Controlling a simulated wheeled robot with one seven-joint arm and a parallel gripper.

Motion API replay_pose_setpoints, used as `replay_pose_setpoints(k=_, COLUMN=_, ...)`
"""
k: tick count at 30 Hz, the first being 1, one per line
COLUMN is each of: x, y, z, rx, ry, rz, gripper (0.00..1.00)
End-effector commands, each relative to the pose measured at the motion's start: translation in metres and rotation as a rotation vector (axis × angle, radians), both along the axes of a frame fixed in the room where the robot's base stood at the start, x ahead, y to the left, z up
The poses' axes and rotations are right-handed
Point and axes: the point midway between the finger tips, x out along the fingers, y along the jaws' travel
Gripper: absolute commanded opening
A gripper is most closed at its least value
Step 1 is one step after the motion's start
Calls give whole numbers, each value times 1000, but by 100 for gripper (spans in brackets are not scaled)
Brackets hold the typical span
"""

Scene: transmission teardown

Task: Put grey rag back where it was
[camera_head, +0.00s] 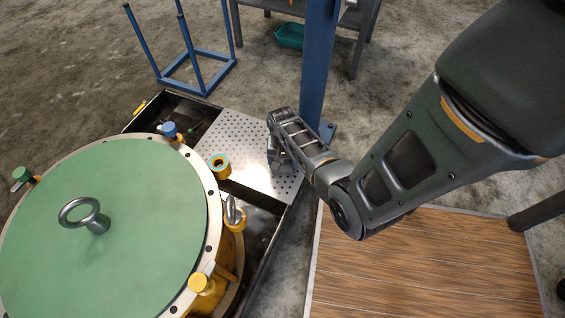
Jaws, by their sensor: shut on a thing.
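My gripper (278,160) reaches down over the right part of the perforated metal plate (236,140), close to the blue post. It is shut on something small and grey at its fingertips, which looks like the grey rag. The gripper body and the dark jaws hide most of it, so its shape is not clear. I cannot tell whether it touches the plate. No other grey rag shows.
A large round housing with a green cover (120,240) and a lifting eye fills the left. A blue post (318,70) stands behind my gripper. A wooden platform (420,265) lies at right.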

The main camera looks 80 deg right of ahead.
Motion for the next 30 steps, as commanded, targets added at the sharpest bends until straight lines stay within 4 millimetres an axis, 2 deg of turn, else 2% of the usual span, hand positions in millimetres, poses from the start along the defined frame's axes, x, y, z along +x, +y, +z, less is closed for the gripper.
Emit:
replay_pose_setpoints(k=8, x=0, y=0, z=-2, rx=-1, ry=0, rz=1, gripper=43)
replay_pose_setpoints(k=9, x=0, y=0, z=-2, rx=-1, ry=-1, rz=1, gripper=73)
replay_pose_setpoints(k=16, x=0, y=0, z=-1, rx=-1, ry=0, rz=1, gripper=95)
replay_pose_setpoints(k=25, x=0, y=0, z=2, rx=-1, ry=0, rz=0, gripper=97)
replay_pose_setpoints(k=30, x=0, y=0, z=23, rx=-2, ry=-1, rz=1, gripper=97)
